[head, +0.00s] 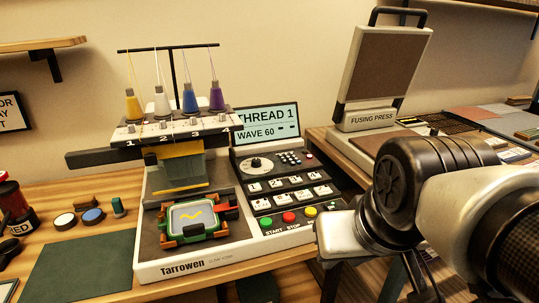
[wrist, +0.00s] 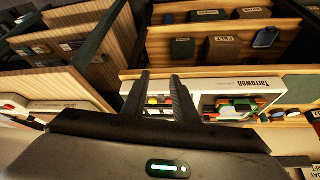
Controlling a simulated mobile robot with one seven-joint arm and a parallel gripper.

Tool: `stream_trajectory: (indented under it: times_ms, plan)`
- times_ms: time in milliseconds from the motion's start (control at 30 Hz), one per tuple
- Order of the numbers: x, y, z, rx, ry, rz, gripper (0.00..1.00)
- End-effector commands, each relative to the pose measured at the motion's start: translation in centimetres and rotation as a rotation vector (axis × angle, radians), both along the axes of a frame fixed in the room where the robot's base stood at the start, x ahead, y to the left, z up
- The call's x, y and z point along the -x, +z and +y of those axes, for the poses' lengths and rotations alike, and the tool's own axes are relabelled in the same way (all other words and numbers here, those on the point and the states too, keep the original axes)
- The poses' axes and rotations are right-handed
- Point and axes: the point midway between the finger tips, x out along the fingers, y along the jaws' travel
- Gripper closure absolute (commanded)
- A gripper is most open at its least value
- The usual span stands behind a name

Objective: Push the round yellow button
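The round yellow button (head: 310,212) is on the lower right of the machine's dark control panel (head: 283,190), right of the red STOP button (head: 289,217) and the green START button (head: 265,222). It is uncovered in the head view. My white hand is just right of and nearer than the button; its fingertips are not clear there. In the wrist view my gripper (wrist: 160,80) shows two dark fingers with a gap between them and nothing held.
The Tarrowen embroidery machine (head: 183,262) carries several thread cones and a hooped cloth (head: 193,216). Its screen (head: 266,124) reads THREAD 1, WAVE 60. A fusing press (head: 368,118) stands behind on the right. A green mat (head: 82,266) lies at left.

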Motion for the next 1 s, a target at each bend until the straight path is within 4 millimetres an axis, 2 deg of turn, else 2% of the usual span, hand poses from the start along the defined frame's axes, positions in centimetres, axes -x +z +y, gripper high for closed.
stream_trajectory:
  times_ms: [33,133,1000]
  plan:
    - [0.01,-0.09,0.0,0.0,0.0,0.0,0.83]
    - [0.01,-0.09,0.0,0.0,0.0,0.001,1.0]
    - [0.01,-0.07,0.0,0.0,0.0,0.0,1.0]
